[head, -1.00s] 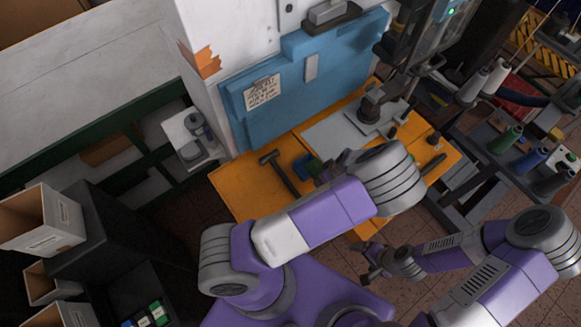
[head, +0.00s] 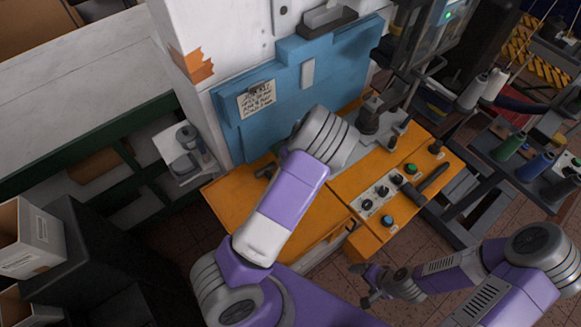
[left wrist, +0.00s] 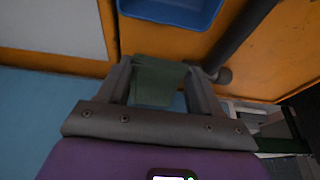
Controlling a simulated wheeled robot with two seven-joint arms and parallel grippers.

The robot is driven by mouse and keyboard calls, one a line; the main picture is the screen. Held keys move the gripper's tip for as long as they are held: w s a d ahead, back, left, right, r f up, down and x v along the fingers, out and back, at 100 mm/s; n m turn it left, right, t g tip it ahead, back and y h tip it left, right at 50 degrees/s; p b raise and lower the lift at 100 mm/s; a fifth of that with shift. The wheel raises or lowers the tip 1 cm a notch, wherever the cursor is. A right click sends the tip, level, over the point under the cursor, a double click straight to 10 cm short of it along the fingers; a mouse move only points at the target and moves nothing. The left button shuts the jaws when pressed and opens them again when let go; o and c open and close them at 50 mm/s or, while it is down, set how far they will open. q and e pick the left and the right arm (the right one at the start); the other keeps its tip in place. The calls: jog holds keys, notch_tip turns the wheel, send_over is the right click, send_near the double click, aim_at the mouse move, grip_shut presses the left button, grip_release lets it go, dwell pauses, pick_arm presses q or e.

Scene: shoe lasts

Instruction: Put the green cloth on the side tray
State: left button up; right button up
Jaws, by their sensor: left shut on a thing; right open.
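The green cloth (left wrist: 155,80) hangs between the two fingers of my left gripper (left wrist: 158,78) in the left wrist view, and the gripper is shut on it. In the head view my own left arm hides that gripper and the cloth. The side tray (head: 172,148) appears to be the small pale shelf at the left side of the white column, with grey metal items on it. My right gripper (head: 374,284) is open and empty, low in the head view, in front of the orange table and well apart from the cloth.
The orange worktop (head: 232,205) lies below a blue panel (head: 258,112). A blue bin (left wrist: 172,10) and a dark hammer handle (left wrist: 240,38) are close to the left gripper. A control box (head: 380,194) with knobs sits at right. Spools (head: 508,146) stand farther right.

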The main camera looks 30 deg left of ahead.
pick_arm(q)
jog(key=shift+f+b, duration=1.45)
jog(key=shift+f, duration=0.7)
jog(key=shift+f, duration=0.15)
jog(key=o, duration=1.1)
jog(key=shift+d+r, duration=0.1)
jog(key=shift+r, duration=0.25)
jog(key=p+v, duration=0.1)
jog(key=v, duration=1)
jog(key=shift+s+r+p, duration=0.1)
jog(key=shift+r+p, duration=0.2)
